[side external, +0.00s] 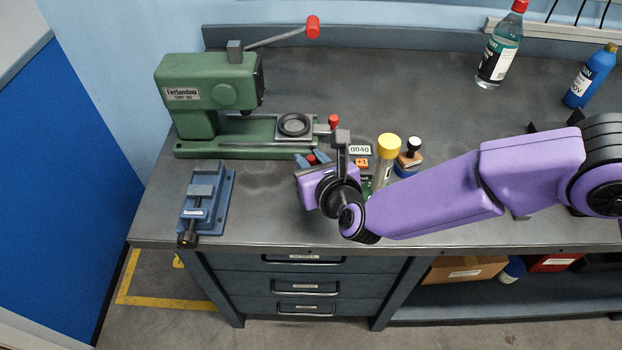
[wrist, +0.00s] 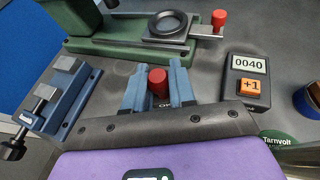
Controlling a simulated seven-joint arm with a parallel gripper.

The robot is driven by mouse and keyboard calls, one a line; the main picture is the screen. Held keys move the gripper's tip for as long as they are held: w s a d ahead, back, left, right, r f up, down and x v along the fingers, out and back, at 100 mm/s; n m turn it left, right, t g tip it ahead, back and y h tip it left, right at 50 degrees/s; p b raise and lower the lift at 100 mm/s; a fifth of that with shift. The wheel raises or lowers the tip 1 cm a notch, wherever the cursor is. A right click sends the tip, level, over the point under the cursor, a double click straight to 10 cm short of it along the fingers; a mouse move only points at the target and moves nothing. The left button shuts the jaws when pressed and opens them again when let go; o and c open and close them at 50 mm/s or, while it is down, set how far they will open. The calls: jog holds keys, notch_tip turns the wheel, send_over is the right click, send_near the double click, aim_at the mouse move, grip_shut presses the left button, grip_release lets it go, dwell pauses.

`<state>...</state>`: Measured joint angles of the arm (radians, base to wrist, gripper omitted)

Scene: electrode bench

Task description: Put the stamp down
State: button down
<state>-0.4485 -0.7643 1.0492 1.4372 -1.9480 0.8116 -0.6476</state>
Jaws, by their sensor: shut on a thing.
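The stamp (wrist: 158,82) shows in the wrist view as a small red cylinder between the two blue fingers of my gripper (wrist: 158,88). My gripper is shut on it. Dark "OK" lettering shows just below it, partly hidden by the gripper body. In the side external view, only a bit of red shows between the blue fingertips (side external: 312,160), in front of the green press. The stamp's lower end is hidden in both views, so I cannot tell whether it touches the bench.
A green press (side external: 215,90) stands behind, with a red-knobbed slide. A blue vise (side external: 205,200) is left. A counter reading 0040 (wrist: 246,80), a yellow-capped container (side external: 387,146) and a black-knobbed item (side external: 412,147) are right. Bare bench lies between vise and gripper.

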jog(key=shift+f, duration=2.4)
jog(key=shift+f, duration=0.1)
jog(key=c, duration=0.9)
grip_release()
jog(key=shift+s+d+r, duration=0.15)
jog(key=shift+s+r, duration=0.15)
jog(key=shift+s, duration=0.05)
jog(key=v, duration=1.1)
